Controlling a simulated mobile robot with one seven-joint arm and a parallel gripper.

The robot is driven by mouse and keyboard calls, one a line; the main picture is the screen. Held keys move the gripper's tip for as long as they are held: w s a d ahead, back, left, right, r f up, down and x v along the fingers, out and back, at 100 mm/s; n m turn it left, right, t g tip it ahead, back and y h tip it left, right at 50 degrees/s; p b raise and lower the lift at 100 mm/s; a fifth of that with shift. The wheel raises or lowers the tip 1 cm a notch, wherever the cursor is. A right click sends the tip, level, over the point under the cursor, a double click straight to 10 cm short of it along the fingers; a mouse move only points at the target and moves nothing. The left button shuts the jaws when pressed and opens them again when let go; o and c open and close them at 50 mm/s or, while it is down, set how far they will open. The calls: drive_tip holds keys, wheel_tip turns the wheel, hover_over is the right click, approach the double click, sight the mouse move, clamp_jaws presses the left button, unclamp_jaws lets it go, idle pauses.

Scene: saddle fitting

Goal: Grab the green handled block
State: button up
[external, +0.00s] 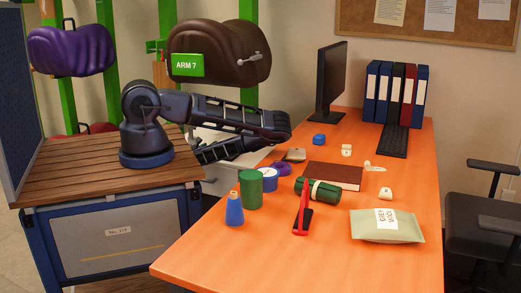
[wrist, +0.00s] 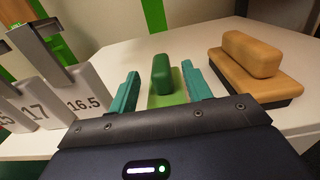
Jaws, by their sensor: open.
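The green handled block (wrist: 164,88) is in the wrist view, straight ahead of my gripper (wrist: 159,72). It has an upright dark green handle on a lighter green base and sits on a white surface. My gripper's two teal fingers are open, one on each side of the block, with gaps visible between them and the handle. The lower part of the block is hidden behind my gripper's body. In the external view my arm folds back over a white cabinet, and I cannot make out the block there.
A tan handled block (wrist: 252,56) on a dark base stands close on the right. Grey numbered pieces marked 17 (wrist: 38,112) and 16.5 (wrist: 86,98) stand on the left. An orange desk (external: 330,255) with several items lies right of my arm.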

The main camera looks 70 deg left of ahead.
drive_tip(key=shift+x, duration=2.55)
drive_tip(key=shift+c, duration=0.2)
clamp_jaws()
